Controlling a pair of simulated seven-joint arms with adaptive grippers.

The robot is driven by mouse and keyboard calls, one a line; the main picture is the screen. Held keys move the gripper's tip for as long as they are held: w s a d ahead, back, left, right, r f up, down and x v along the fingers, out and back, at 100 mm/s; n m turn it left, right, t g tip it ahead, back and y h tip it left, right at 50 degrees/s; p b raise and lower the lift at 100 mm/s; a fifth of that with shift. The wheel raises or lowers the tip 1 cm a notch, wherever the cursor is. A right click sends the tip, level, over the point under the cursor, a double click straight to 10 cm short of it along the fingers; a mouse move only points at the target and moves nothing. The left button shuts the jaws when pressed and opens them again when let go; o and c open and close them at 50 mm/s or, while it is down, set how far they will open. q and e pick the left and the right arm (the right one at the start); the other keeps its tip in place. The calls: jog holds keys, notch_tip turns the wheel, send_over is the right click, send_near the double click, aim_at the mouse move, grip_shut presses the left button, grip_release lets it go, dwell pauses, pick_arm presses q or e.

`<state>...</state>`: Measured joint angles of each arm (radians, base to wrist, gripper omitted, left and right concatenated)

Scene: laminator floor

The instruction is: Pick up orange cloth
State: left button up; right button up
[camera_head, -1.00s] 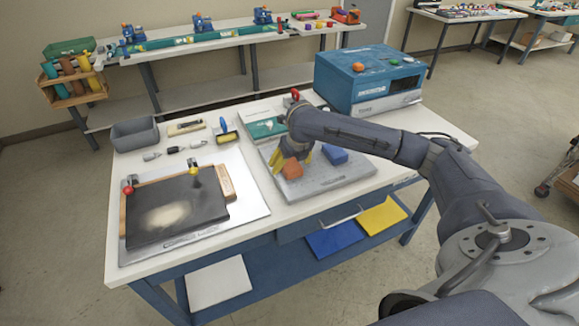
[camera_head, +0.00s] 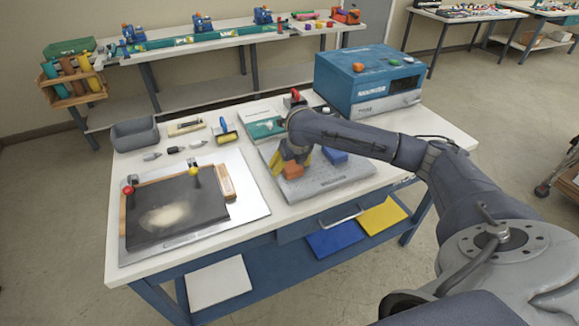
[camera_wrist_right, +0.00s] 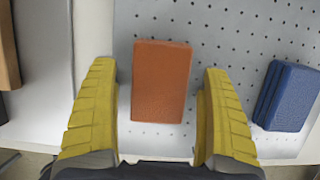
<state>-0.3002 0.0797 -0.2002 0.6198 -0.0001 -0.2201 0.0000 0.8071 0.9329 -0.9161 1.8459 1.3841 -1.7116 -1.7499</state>
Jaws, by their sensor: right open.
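The orange cloth (camera_head: 293,170) is a folded block on the grey perforated tray (camera_head: 325,185). In the right wrist view the orange cloth (camera_wrist_right: 161,80) lies between and ahead of the yellow fingers. My right gripper (camera_head: 290,160) is over it; in the wrist view the right gripper (camera_wrist_right: 160,105) is open, with a gap on each side of the cloth. A blue cloth (camera_head: 334,156) sits to the right on the same tray; it also shows in the wrist view (camera_wrist_right: 287,96). My left gripper does not show.
A blue laminator-like machine (camera_head: 368,80) stands at the back right of the table. A dark board (camera_head: 175,207) on a metal plate lies to the left. A red-handled item (camera_head: 296,96), a yellow roller (camera_head: 227,136) and a grey bin (camera_head: 135,132) stand behind.

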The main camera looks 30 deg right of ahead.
aim_at(290, 162)
dwell(0.3)
jog(key=c, duration=1.3)
notch_tip(290, 162, up, 20)
jog(key=shift+r, duration=0.2)
